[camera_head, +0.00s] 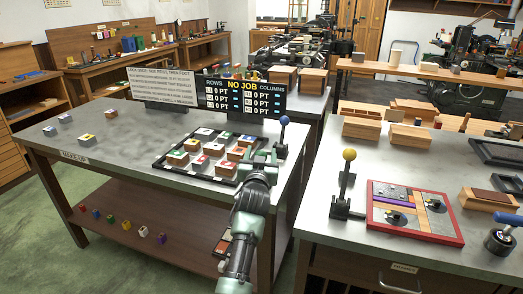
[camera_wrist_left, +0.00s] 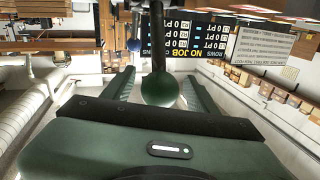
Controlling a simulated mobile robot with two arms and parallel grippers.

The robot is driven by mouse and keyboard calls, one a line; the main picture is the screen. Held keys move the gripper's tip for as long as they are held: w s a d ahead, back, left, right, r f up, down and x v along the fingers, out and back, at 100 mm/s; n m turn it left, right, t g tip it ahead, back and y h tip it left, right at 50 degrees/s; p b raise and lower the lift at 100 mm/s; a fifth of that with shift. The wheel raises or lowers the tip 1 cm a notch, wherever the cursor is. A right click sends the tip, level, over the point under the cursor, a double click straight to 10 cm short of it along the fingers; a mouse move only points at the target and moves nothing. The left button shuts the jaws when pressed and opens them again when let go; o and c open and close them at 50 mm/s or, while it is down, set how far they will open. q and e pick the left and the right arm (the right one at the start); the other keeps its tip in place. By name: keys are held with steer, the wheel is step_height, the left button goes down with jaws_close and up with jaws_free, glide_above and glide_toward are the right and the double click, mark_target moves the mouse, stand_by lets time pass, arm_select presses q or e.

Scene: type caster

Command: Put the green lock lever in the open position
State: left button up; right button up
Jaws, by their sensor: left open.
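The green lock lever's round knob (camera_wrist_left: 158,88) sits between my left gripper's fingers in the left wrist view, on a dark shaft. That view is upside down. The shaft runs from the knob toward the picture's top. My left gripper (camera_head: 262,158) is open around the knob, with gaps on both sides; it also shows in the left wrist view (camera_wrist_left: 160,92). In the head view the gripper hides the green knob, at the right side of the framed tray of blocks (camera_head: 158,165). My right gripper is in neither view.
A blue-knobbed lever (camera_head: 284,121) stands upright just behind my left gripper. A yellow-knobbed lever (camera_head: 349,155) stands on the right table beside a red-framed board (camera_head: 448,238). A scoreboard reading "NO JOB" (camera_head: 240,97) stands behind the tray. The left table's left part is mostly clear.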

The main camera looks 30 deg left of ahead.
arm_select(q)
steer(key=shift+x, duration=0.95)
